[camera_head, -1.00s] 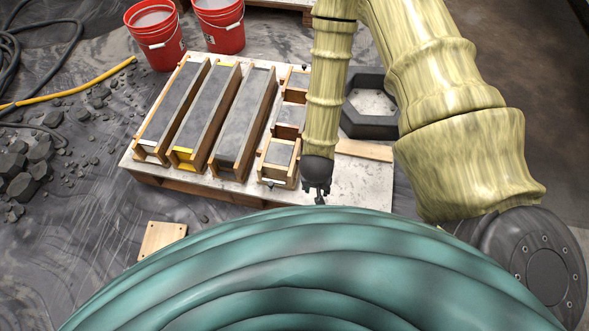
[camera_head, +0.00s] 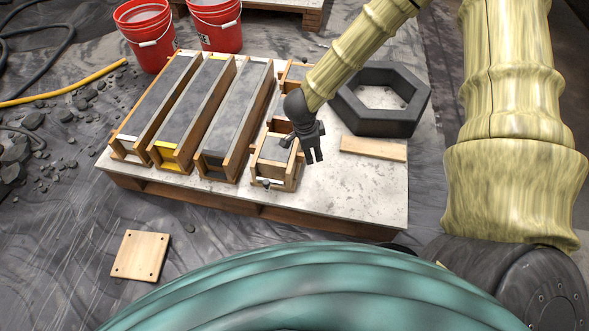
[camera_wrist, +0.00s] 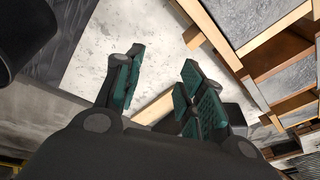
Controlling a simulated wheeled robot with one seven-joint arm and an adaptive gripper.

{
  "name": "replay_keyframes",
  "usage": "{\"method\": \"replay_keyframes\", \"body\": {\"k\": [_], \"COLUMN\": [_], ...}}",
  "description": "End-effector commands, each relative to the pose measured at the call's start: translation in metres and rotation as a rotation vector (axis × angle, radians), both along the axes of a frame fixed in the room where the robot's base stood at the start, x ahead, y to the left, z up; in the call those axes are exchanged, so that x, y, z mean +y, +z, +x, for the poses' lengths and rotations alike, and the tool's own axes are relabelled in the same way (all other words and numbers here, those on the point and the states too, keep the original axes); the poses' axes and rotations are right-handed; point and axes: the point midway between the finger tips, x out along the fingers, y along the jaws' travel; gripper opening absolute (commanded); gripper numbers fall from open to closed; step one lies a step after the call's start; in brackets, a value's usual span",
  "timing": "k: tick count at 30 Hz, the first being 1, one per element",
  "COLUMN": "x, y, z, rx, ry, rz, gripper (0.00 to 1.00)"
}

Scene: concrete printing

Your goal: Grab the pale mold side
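A pale flat wooden board (camera_head: 373,149) lies on the white tabletop (camera_head: 340,200), in front of the dark hexagonal form. A pale square wooden plate (camera_head: 140,255) with corner holes lies on the floor at the front left. I cannot tell for certain which is the mold side. My gripper (camera_head: 312,157) is open and empty, just left of the board and beside the small wooden mold. In the wrist view, my gripper (camera_wrist: 165,85) has its teal-padded fingers apart. A pale wooden strip (camera_wrist: 155,108), partly hidden by the fingers, shows beyond them.
Several long filled molds (camera_head: 238,115) stand on the left of the platform. A small mold (camera_head: 273,160) stands close beside my gripper. A dark hexagonal form (camera_head: 380,122) sits behind the board. Red buckets (camera_head: 214,30) stand at the back. The platform's front right is clear.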

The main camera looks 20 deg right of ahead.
Motion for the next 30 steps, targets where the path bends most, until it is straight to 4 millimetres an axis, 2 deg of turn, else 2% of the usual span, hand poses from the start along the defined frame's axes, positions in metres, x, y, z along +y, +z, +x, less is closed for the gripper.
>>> {"method": "replay_keyframes", "body": {"k": [1,3,13,18,22,30], "x": [-0.001,-0.002,-0.001,0.0,0.0,0.0], "y": [-0.012,-0.015,-0.015,-0.012,-0.017,-0.052], "z": [0.007,0.015,0.041,0.047,0.047,0.047], "rx": [-0.006,-0.006,0.005,0.009,0.012,0.012], "ry": [-0.054,-0.126,-0.393,-0.447,-0.456,-0.454], "rz": [0.022,0.05,0.186,0.219,0.225,0.224], "gripper": [0.39,0.39,0.39,0.39,0.39,0.39]}}
